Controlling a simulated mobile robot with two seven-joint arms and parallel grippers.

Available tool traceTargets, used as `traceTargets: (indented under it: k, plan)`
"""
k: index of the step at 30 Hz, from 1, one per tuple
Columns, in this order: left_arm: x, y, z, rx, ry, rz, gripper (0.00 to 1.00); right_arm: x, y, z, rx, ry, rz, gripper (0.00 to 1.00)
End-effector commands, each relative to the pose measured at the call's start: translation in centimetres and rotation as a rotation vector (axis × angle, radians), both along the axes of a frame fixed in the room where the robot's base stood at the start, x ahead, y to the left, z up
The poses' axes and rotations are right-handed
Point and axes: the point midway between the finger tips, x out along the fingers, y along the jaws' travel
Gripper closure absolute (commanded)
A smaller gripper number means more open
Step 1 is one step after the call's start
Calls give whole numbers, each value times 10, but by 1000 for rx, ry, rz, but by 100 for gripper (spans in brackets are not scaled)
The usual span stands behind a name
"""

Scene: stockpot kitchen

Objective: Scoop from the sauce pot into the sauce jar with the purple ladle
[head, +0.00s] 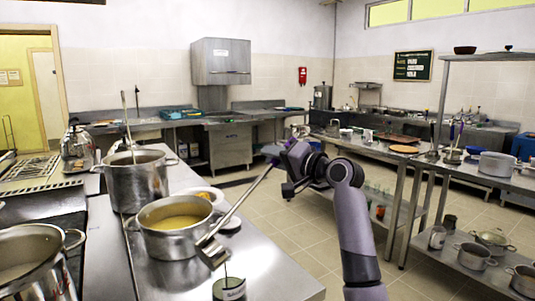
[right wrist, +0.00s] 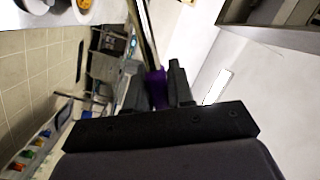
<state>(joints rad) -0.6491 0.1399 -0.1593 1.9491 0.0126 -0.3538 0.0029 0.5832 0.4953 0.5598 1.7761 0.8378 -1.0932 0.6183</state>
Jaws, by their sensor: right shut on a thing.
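The purple ladle (head: 236,207) has a metal shaft slanting down to the left, with its metal bowl (head: 212,252) low at the counter's front. My right gripper (head: 278,155) is shut on its purple handle (right wrist: 157,88), seen between the fingers in the right wrist view. The sauce pot (head: 172,243) is steel and holds yellow-orange sauce (head: 177,213). The ladle bowl is outside the pot, in front and right of its rim. The sauce jar (head: 229,289), small with a pale label, stands just below the bowl in the picture. A thin dark line runs between them; I cannot tell what it is. The bowl's contents are unclear. My left gripper is out of view.
A tall stockpot (head: 137,187) with a long utensil stands behind the sauce pot. Another large pot (head: 30,265) is at the near left. A plate of orange food (head: 207,195) lies behind the sauce pot. Bare counter (head: 275,270) lies right of the jar.

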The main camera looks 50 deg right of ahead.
Motion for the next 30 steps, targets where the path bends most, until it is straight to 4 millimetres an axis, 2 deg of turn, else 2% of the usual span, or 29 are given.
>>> traceTargets:
  k: [3,30]
  plan:
    - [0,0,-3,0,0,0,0,0,-10,-8,47,-3,-2,100]
    - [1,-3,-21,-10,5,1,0,-1,-56,-85,374,-4,-2,100]
